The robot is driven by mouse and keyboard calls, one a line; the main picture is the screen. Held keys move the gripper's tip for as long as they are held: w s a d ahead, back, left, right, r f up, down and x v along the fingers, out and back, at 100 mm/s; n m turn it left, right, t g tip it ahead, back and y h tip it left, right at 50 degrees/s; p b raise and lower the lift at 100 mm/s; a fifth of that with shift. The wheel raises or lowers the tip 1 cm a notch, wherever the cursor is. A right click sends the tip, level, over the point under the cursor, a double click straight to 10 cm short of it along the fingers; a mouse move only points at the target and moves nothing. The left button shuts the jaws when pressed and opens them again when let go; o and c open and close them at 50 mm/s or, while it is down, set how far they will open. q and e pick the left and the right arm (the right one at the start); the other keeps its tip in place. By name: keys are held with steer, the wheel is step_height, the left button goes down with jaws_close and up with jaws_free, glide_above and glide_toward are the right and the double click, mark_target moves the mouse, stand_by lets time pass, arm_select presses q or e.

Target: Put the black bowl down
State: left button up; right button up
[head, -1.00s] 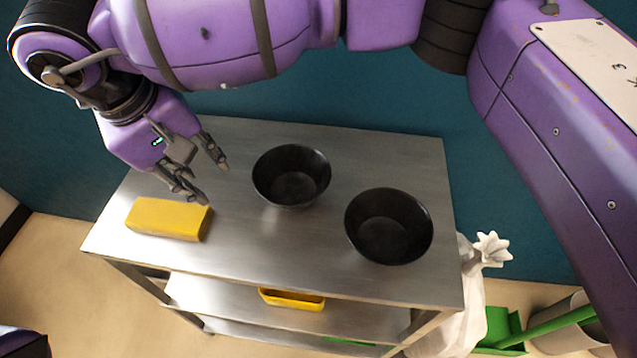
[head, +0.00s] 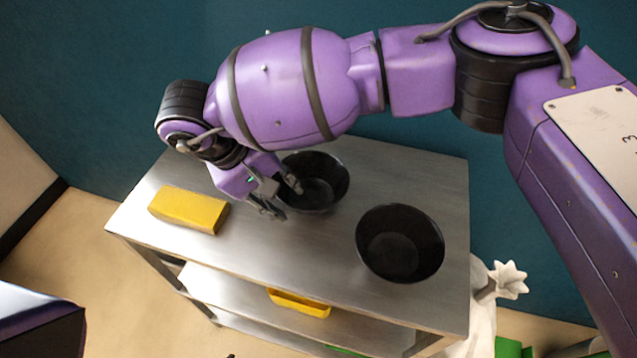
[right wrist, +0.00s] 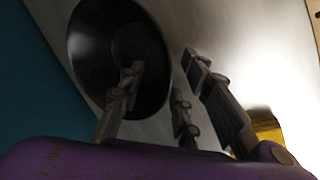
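Two black bowls stand upright on the steel table. The left black bowl (head: 322,178) is farther back, and the right black bowl (head: 400,245) is nearer the front. My right gripper (head: 288,200) is at the left bowl's left rim. Its fingers are apart and hold nothing visibly. In the right wrist view my right gripper (right wrist: 162,64) has one finger over the inside of the left black bowl (right wrist: 108,40) and the others outside its rim. I cannot tell whether any finger touches the bowl. My left gripper is not in view.
A yellow block (head: 189,210) lies on the steel table (head: 290,262) left of the bowls. A yellow container (head: 300,303) is on the shelf below. A white sack (head: 482,318) stands beyond the table's right end. The front middle of the tabletop is clear.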

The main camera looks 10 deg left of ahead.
jaws_close()
stand_by(0.4)
